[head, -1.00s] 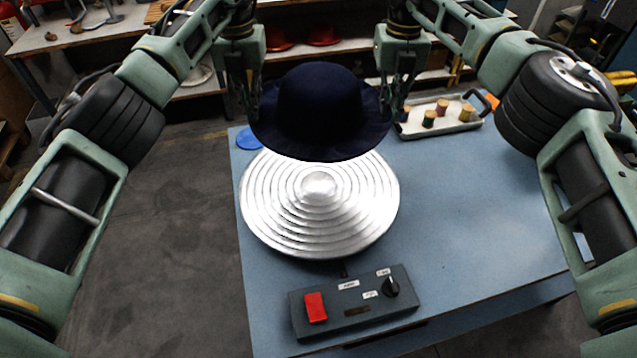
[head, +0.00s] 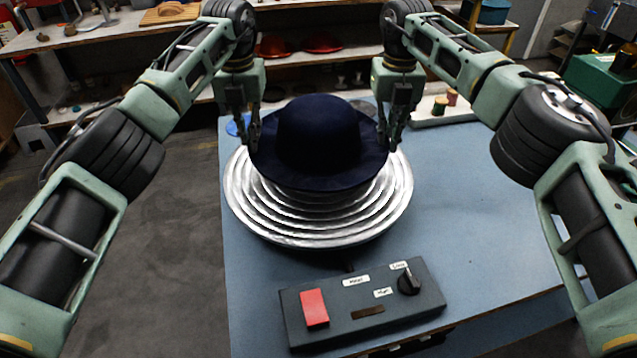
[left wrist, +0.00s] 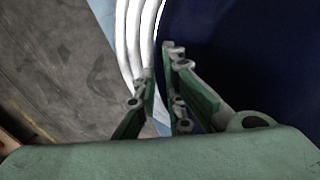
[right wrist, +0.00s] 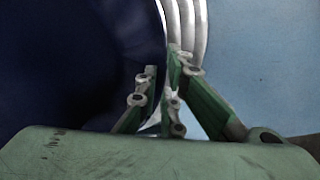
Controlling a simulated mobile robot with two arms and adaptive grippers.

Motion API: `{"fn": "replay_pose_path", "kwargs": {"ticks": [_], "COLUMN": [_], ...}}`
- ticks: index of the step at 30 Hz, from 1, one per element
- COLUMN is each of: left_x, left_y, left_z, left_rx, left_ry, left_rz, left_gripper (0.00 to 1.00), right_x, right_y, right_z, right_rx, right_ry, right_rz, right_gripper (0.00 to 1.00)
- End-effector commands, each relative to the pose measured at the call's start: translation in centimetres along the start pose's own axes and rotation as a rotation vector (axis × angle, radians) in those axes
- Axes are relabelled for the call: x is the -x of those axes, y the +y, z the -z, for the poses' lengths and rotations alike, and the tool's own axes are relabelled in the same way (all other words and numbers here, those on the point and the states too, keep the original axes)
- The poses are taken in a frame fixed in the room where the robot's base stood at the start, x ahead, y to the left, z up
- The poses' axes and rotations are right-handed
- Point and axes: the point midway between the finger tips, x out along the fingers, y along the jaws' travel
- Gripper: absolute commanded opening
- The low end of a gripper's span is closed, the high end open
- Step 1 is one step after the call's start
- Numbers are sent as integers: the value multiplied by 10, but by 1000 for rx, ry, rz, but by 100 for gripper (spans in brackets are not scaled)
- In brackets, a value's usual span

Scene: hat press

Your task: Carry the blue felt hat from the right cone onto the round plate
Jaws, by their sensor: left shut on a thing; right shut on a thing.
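The dark blue felt hat (head: 318,140) is held upright, crown up, between my two grippers. It covers the middle and back of the round, ringed metal plate (head: 300,228); I cannot tell whether its brim touches the plate. My left gripper (head: 253,146) is shut on the left edge of the brim, and the hat fills the right of the left wrist view (left wrist: 245,70). My right gripper (head: 386,146) is shut on the right edge of the brim, with the hat at left in the right wrist view (right wrist: 80,60). The right cone is not in view.
A control box (head: 362,305) with a red switch and a black knob stands at the table's front. A tray (head: 450,112) with spools lies behind my right gripper. The blue table (head: 480,220) is clear at right. Shelves with red hats (head: 322,42) stand behind.

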Motion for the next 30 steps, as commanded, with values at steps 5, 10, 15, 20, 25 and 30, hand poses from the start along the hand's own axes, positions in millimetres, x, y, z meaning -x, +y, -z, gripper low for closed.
{"fn": "replay_pose_path", "kwargs": {"ticks": [5,10,15,20,25,30], "left_x": [-11,-10,-11,-15,-24,-36], "left_y": [-1,-1,-1,-1,-1,-1], "left_z": [0,0,0,0,0,0], "left_rx": [-1,-1,-1,-1,-1,-1], "left_ry": [-2,-1,-1,-1,-1,-1], "left_rz": [2,1,1,2,1,1], "left_gripper": [0,0,0,0,0,0], "right_x": [-12,-10,-11,-15,-24,-36], "right_y": [1,1,1,1,1,1], "right_z": [0,0,0,0,0,0], "right_rx": [1,1,1,1,1,1], "right_ry": [-1,-1,-1,0,0,0], "right_rz": [-2,-2,-2,-2,-2,-2], "right_gripper": [0,0,0,0,0,0]}}
